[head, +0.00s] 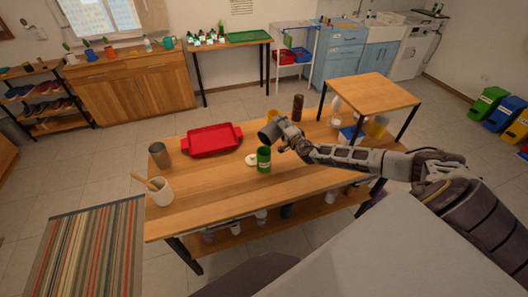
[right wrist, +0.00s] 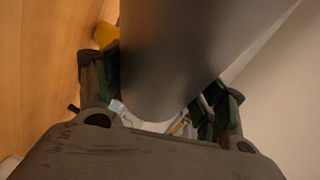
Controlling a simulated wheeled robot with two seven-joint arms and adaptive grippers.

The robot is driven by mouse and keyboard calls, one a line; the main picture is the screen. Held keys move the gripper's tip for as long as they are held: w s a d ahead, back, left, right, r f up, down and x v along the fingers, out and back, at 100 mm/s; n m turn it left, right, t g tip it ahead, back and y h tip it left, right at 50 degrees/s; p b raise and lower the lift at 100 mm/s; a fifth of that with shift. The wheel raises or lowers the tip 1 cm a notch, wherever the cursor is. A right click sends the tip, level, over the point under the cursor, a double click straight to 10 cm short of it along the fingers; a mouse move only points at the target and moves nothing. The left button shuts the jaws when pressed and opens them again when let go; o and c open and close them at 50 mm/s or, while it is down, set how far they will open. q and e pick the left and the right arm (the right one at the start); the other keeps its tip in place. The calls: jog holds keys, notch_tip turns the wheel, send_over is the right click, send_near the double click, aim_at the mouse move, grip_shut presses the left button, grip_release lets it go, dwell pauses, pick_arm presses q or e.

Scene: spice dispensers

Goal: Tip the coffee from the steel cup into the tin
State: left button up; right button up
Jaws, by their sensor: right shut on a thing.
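My right gripper (head: 283,137) is shut on the grey steel cup (head: 268,133). The cup is tilted, with its dark end toward the lower left, and is held above and close to the green tin (head: 264,162). The tin stands upright on the table; a pale round lid (head: 251,160) lies beside it on the left. In the right wrist view the cup (right wrist: 170,60) fills the space between the fingers (right wrist: 160,105). The coffee cannot be made out in either view. My left gripper is not in view.
On the table (head: 215,190) are a red tray (head: 205,143), a grey-brown cup (head: 159,158), a white crock (head: 160,195) with a wooden utensil and a dark brown jar (head: 297,108). A yellow item (head: 273,114) is behind the held cup.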

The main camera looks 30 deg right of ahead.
jog(key=shift+w+a+r, duration=0.1)
jog(key=shift+w+a, duration=0.05)
jog(key=shift+r+n, duration=0.15)
jog(key=shift+n, duration=0.15)
jog(key=shift+s+a+r, duration=0.1)
jog(key=shift+s+r, duration=0.05)
jog(key=shift+s, duration=0.05)
jog(key=shift+a+t, duration=0.1)
jog(key=shift+t, duration=0.2)
jog(key=shift+w, duration=0.15)
jog(key=shift+r+n, duration=0.15)
jog(key=shift+n, duration=0.15)
jog(key=shift+s+a+r, duration=0.15)
jog(key=shift+s, duration=0.05)
jog(key=shift+w+a, duration=0.1)
